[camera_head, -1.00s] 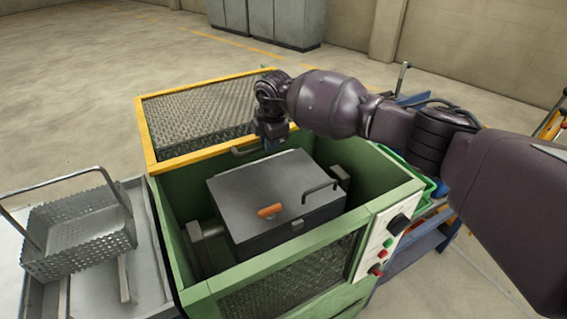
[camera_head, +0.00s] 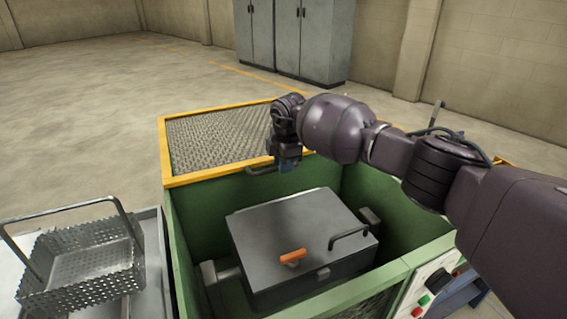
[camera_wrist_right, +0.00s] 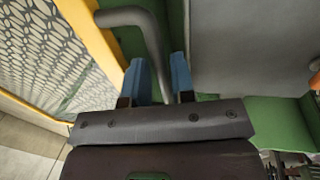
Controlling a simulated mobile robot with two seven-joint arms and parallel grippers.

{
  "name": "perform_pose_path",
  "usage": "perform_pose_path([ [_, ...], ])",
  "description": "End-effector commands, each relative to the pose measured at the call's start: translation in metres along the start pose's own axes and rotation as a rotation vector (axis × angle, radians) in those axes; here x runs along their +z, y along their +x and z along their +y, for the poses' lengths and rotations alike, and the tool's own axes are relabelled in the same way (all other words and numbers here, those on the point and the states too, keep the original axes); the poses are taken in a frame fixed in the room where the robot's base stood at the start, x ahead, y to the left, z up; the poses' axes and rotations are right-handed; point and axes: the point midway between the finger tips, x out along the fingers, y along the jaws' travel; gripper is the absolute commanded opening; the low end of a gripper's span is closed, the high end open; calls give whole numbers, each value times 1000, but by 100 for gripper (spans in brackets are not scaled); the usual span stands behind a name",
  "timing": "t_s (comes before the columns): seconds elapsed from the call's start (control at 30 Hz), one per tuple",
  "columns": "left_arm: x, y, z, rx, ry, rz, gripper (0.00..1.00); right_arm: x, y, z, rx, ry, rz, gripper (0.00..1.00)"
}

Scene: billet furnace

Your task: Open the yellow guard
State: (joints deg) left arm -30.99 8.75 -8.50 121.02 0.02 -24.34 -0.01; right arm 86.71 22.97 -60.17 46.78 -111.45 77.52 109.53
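The yellow guard (camera_head: 218,139) is a mesh panel in a yellow frame at the far side of the green furnace housing (camera_head: 183,228). It lies back, clear of the front part of the housing, whose top is uncovered. A grey bar handle (camera_head: 262,170) sits on its near edge; in the right wrist view the handle (camera_wrist_right: 153,38) is a bent bar. My right gripper (camera_head: 290,166) is at this handle. In the wrist view its blue fingers (camera_wrist_right: 161,80) lie close on both sides of the bar and appear shut on it. My left gripper is not in view.
Inside the housing is a grey box (camera_head: 290,235) with an orange grip (camera_head: 293,257) and a black handle (camera_head: 349,237). A perforated metal basket (camera_head: 85,268) stands at the left. Control buttons (camera_head: 425,300) are at the front right. Grey cabinets (camera_head: 318,40) stand behind open floor.

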Motion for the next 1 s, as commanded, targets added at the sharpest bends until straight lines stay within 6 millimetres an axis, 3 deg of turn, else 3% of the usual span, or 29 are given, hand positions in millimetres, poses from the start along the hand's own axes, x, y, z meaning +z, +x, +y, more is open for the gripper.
perform_pose_path([
  [0.1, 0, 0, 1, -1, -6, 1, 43, 0, 0, 0, 0, 0, 0, 40],
  [0.53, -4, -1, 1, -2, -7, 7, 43, 0, -8, 0, 1, 1, 0, 40],
  [0.67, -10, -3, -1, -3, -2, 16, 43, 0, -24, 1, 4, 0, -1, 40],
  [1.0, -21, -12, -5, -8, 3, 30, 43, 0, -85, 1, 7, -1, -2, 40],
])
